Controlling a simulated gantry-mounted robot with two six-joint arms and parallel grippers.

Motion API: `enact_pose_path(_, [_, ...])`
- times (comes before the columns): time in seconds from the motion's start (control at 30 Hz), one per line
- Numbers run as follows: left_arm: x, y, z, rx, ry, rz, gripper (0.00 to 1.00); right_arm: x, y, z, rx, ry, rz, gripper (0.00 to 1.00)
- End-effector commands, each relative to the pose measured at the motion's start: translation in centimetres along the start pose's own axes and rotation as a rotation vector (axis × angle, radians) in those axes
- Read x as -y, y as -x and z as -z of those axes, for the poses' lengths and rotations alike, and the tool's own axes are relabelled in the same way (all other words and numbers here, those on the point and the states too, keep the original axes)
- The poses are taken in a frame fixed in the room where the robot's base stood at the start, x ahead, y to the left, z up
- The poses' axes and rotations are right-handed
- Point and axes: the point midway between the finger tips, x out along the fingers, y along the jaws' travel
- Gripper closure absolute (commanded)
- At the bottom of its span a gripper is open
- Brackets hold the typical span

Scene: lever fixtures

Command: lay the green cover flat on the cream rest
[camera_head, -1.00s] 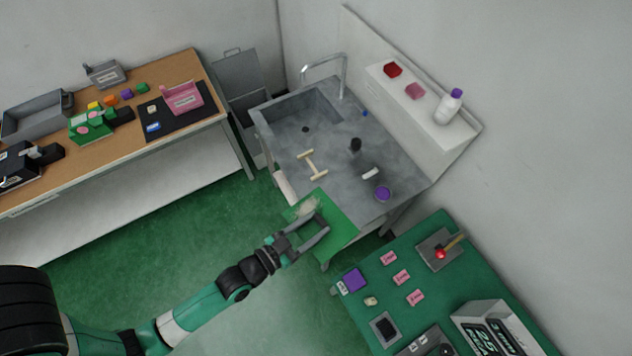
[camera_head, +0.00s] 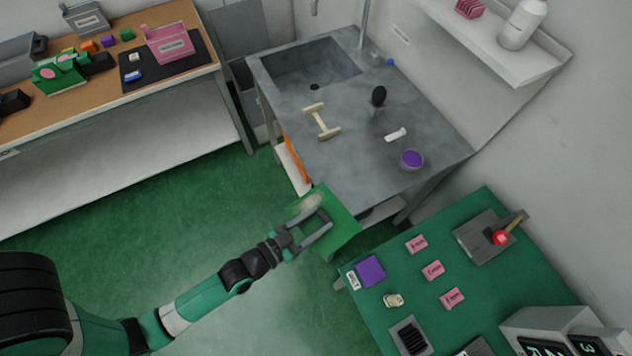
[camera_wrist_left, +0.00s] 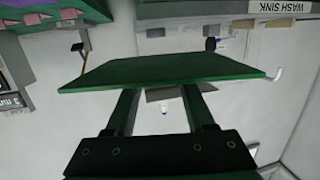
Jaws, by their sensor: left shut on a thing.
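The green cover (camera_head: 345,232) is a flat, thin panel. It is in the air off the near left corner of the sink counter. My left gripper (camera_head: 322,222) is shut on it, with the fingers reaching over the panel. In the left wrist view, the cover (camera_wrist_left: 160,70) lies across the ends of my fingers (camera_wrist_left: 160,108) and hides part of what is beyond. The cream rest (camera_head: 321,121) is an I-shaped frame lying on the grey counter, apart from the cover, with nothing on it. My right gripper is not in view.
The sink counter (camera_head: 370,170) also holds a dark knob (camera_head: 378,95), a white handle (camera_head: 396,135) and a purple round piece (camera_head: 411,159). The basin (camera_head: 310,65) lies behind the rest. A green table (camera_head: 400,300) with pink tags stands at the lower right.

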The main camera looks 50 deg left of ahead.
Motion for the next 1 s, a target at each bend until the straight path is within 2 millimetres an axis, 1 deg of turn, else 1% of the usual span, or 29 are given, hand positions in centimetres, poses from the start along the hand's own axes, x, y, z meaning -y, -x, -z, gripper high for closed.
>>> enact_pose_path(0.03, [0.0,-0.5,-3.3,-0.001,0.0,0.0,1.0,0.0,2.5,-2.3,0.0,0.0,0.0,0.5])
enact_pose_path(0.07, [0.0,-0.7,-4.2,-0.001,0.0,0.0,1.0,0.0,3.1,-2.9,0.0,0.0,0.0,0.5])
enact_pose_path(0.1, [0.0,-0.7,-4.3,-0.002,-0.001,0.0,1.0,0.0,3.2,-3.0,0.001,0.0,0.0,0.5])
enact_pose_path(0.13, [0.0,-0.5,-2.9,-0.003,-0.004,-0.001,1.0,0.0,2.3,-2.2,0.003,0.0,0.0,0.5])
enact_pose_path(0.17, [0.0,-0.4,-2.7,-0.002,-0.005,-0.002,1.0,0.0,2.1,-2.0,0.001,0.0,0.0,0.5])
enact_pose_path(0.73, [0.1,-0.4,-2.6,0.003,-0.005,-0.001,1.0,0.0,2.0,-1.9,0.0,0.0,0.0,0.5])
enact_pose_path(0.8, [1.4,-0.7,-1.8,-0.021,-0.003,0.004,1.0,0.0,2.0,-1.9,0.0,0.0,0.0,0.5])
enact_pose_path(0.87, [2.4,-0.9,-1.6,-0.019,-0.005,-0.001,1.0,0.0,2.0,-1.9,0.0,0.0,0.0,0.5])
enact_pose_path(0.93, [3.7,-1.1,-1.7,-0.001,-0.004,-0.004,1.0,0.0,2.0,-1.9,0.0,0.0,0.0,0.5])
enact_pose_path(1.0, [5.7,-1.4,-0.9,-0.006,-0.004,-0.012,1.0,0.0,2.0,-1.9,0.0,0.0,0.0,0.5])
